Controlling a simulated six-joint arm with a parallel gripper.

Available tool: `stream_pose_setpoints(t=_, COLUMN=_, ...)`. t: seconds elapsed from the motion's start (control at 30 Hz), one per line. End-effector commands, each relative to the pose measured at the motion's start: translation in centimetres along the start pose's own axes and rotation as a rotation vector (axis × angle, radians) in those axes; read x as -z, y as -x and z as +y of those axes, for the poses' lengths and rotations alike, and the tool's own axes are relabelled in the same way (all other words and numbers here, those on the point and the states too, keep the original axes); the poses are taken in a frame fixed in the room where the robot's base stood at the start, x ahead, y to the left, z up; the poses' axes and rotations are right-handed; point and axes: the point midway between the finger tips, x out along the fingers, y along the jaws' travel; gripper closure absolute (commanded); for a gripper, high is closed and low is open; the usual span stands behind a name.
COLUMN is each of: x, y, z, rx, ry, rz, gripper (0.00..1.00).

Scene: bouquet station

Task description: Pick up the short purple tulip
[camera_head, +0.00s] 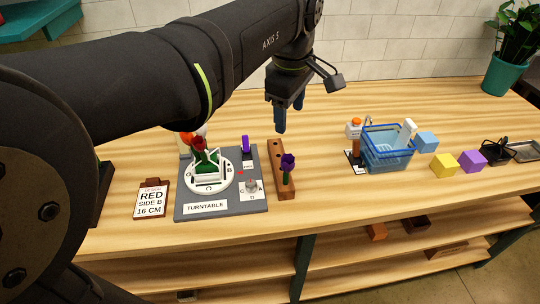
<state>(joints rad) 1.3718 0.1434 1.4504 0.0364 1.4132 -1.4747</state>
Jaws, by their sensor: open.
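A purple tulip (288,161) with a short green stem stands upright in the front part of a long brown wooden holder (278,152). The holder has several holes, and the others look empty. My gripper (289,117) has blue fingers that point down. It is open and empty, above and behind the tulip, near the back end of the holder, and apart from both.
Left of the holder is a grey turntable base (197,207) with red flowers (200,150) on its white disc. A sign (152,198) reads "RED SIDE B 16 CM". A blue basket (387,160) and yellow (444,163) and purple (472,160) cubes stand right.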

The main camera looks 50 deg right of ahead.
Motion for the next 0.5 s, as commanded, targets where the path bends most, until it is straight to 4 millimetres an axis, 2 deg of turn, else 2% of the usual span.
stream_pose_setpoints(t=0.3, x=-0.8, y=-0.3, z=-2.4, rx=-0.115, ry=-0.683, rz=0.084, gripper=0.40)
stream_pose_setpoints(t=0.5, x=-1.2, y=-0.6, z=-3.7, rx=-0.157, ry=-1.056, rz=0.160, gripper=0.40)
